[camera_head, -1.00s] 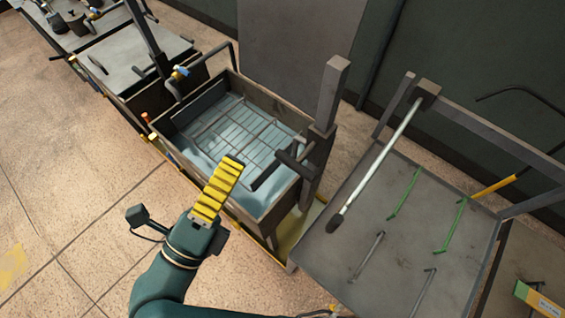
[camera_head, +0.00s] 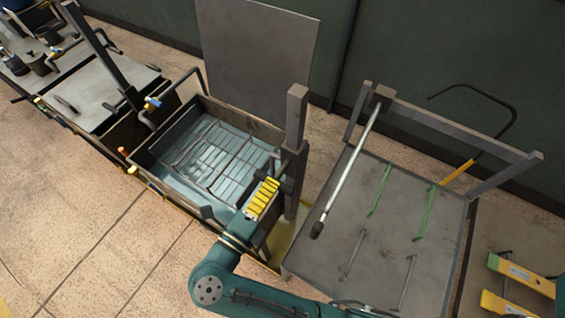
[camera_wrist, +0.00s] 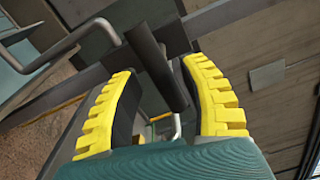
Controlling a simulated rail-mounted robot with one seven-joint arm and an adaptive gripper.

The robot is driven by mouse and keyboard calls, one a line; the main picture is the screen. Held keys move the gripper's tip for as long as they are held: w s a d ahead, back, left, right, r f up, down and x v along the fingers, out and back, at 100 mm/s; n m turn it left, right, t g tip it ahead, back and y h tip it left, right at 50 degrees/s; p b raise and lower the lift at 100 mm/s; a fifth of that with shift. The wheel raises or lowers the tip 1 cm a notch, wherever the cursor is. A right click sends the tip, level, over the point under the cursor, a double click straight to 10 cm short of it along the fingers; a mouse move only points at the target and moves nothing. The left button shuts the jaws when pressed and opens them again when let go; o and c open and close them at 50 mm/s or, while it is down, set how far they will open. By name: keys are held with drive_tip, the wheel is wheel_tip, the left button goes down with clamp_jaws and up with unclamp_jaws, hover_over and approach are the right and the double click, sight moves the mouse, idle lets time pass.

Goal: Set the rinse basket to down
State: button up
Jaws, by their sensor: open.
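The rinse basket (camera_head: 226,157) is a wire grid lying in the water of the rinse tank (camera_head: 140,158) in the head view. A dark post (camera_head: 297,120) stands at the tank's right side, with a dark handle beside it that is partly hidden behind my gripper in the head view. My gripper (camera_head: 268,188), with yellow ribbed fingers, is over the tank's right rim near that post. In the wrist view my gripper (camera_wrist: 165,100) is open, and a dark cylindrical handle (camera_wrist: 157,62) reaches between its two fingers. I cannot tell if they touch.
A grey table (camera_head: 335,250) with a long rod (camera_head: 350,165), green hooks and grey hooks stands to the right. A covered tank (camera_head: 105,90) is at the left. Yellow-handled tools (camera_head: 520,280) lie at the far right. The floor at the lower left is clear.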

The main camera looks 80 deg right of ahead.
sight(291, 157)
drive_tip(key=x, duration=0.6)
drive_tip(key=shift+p, duration=0.3)
clamp_jaws()
